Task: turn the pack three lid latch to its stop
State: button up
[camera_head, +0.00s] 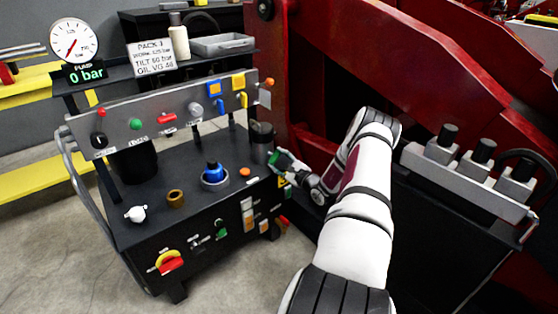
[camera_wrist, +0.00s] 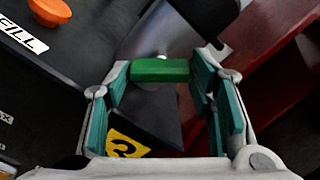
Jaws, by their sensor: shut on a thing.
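The pack three lid latch shows in the wrist view as a green bar (camera_wrist: 160,70) on a pale round plate, crosswise between my fingers. A yellow tag marked 3 (camera_wrist: 126,146) sits below it. My gripper (camera_wrist: 161,76) is shut on the green latch, with one teal-padded finger at each end of the bar.
The black cart (camera_head: 190,215) carries a panel of knobs and buttons (camera_head: 170,112). An orange FILL cap (camera_wrist: 22,36) lies left of the latch. A dark cylinder (camera_head: 262,142) stands close to my gripper. Large red beams (camera_head: 450,60) rise behind my arm. The gauge sign (camera_head: 85,73) reads 0 bar.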

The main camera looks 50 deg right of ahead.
jog(key=n, duration=0.4)
jog(key=shift+n, duration=0.3)
jog(key=shift+n+b, duration=0.3)
jog(key=shift+n, duration=1.4)
jog(key=o, duration=1.2)
jog(key=shift+c, duration=0.2)
jog(key=shift+f, duration=0.1)
